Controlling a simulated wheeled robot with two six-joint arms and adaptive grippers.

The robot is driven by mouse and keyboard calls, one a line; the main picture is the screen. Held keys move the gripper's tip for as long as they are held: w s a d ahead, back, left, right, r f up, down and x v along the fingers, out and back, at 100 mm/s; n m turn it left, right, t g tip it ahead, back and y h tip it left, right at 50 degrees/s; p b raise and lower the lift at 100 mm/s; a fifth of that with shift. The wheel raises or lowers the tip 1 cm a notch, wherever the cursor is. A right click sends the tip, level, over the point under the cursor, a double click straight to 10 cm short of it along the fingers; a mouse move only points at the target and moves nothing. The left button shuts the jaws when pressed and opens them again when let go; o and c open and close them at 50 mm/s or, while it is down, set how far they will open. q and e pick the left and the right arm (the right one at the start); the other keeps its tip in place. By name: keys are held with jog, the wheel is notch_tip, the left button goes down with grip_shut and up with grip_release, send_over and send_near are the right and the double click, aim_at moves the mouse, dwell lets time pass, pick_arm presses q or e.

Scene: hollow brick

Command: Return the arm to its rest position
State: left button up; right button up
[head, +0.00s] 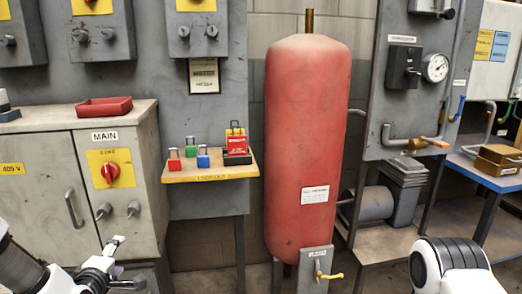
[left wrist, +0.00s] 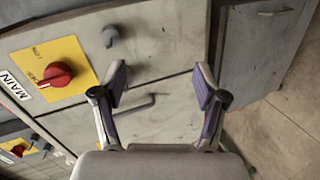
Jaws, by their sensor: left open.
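My left gripper (head: 117,257) is at the bottom left of the head view, in front of the grey cabinet marked MAIN (head: 82,238). In the left wrist view the left gripper (left wrist: 161,84) has its two fingers spread wide, with nothing between them. The cabinet front, with a long handle, shows behind the fingers, apart from them as far as I can tell. Part of my right arm (head: 450,266) shows at the bottom right of the head view. Its gripper is out of view.
The cabinet carries a red rotary switch (head: 110,172) and a red tray (head: 104,107) on top. A wooden shelf (head: 205,173) holds several coloured padlocks. A tall red tank (head: 306,150) stands in the middle. A workbench (head: 497,178) is at right.

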pick_arm(q)
jog(key=s+d+f+m+g+h, duration=0.1)
jog(key=s+d+f+m+g, duration=0.15)
jog(key=f, duration=0.45)
jog(key=s+d+f+m+g+h, duration=0.1)
jog(key=s+d+f, duration=0.25)
jog(key=f, duration=0.45)
jog(key=s+d+f+m+g, duration=0.3)
jog(key=s+f+m+g, duration=0.1)
jog(key=s+f, duration=0.5)
jog(key=s+d+f+m+g, duration=0.35)
jog(key=s+f, duration=0.25)
jog(key=s, duration=0.5)
jog(key=s+m+g, duration=0.3)
jog(key=s+m, duration=0.4)
jog(key=s, duration=0.1)
notch_tip(320, 180, up, 17)
jog(key=p, duration=1.8)
jog(key=shift+w+d+h, duration=0.25)
jog(key=shift+d+h, duration=0.05)
jog(key=shift+d, duration=0.1)
